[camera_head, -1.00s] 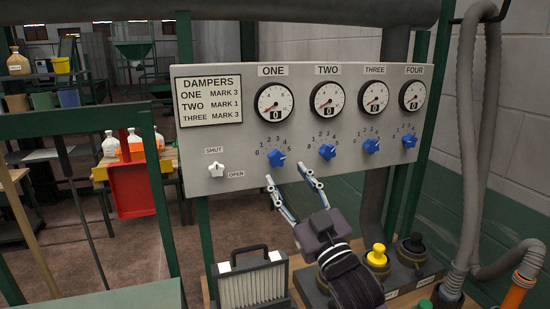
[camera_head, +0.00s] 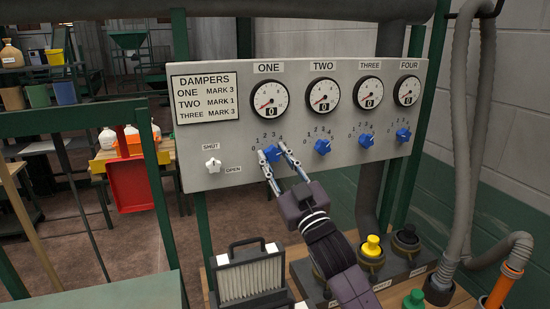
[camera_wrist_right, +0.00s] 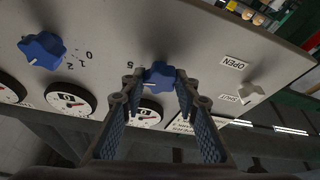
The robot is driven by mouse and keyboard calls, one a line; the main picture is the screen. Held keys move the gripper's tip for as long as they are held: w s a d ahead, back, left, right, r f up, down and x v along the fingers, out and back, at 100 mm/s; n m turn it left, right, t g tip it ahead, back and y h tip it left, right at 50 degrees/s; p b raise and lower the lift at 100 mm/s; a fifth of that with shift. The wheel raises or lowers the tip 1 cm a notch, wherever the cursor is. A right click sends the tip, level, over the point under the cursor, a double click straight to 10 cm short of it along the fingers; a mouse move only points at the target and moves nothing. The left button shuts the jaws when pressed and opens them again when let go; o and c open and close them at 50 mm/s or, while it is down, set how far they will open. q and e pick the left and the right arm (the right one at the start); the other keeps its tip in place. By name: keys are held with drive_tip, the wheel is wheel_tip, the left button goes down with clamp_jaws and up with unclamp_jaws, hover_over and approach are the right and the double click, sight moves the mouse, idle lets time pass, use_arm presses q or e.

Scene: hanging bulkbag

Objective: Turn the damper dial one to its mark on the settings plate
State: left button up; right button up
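Damper dial one, a blue star-shaped knob (camera_head: 272,153), is on the grey panel below the gauge marked ONE (camera_head: 270,99), whose readout shows 0. My right gripper (camera_head: 272,150) has its fingers spread on either side of dial one. In the right wrist view the knob (camera_wrist_right: 158,76) sits between the two fingertips (camera_wrist_right: 157,83); whether they touch it is unclear. The fingers partly cover the knob and its scale, so I cannot read its pointer. The settings plate (camera_head: 205,97) at the panel's left reads ONE MARK 3, TWO MARK 1, THREE MARK 3. My left gripper is not in view.
Blue dials two (camera_head: 322,147), three (camera_head: 365,140) and four (camera_head: 403,135) are to the right on the panel. A white shut/open switch (camera_head: 212,164) is at the left. A black-framed filter (camera_head: 249,275) and a yellow-topped knob (camera_head: 372,247) stand below the panel.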

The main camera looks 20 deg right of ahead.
drive_tip(key=c, duration=0.3)
drive_tip(key=shift+n, duration=0.3)
drive_tip(key=n+y+p, duration=0.1)
drive_tip(key=n, duration=0.1)
drive_tip(key=n+g+p, duration=0.1)
drive_tip(key=n, duration=0.1)
drive_tip(key=n+y+p, duration=0.1)
drive_tip(key=n+p, duration=0.1)
drive_tip(key=shift+d+r+g+y, duration=0.1)
drive_tip(key=shift+r+g+y, duration=0.15)
drive_tip(key=shift+g+y, duration=0.05)
drive_tip(key=n+g+y+p, duration=0.1)
drive_tip(key=n+p, duration=0.2)
drive_tip(key=n+g+y+p, duration=0.1)
drive_tip(key=n+p, duration=0.2)
drive_tip(key=shift+n, duration=0.4)
drive_tip(key=shift+f+n+g+p, duration=0.2)
drive_tip(key=shift+n+g+p, duration=0.3)
drive_tip(key=shift+n+p, duration=0.35)
drive_tip(key=o, duration=1.1)
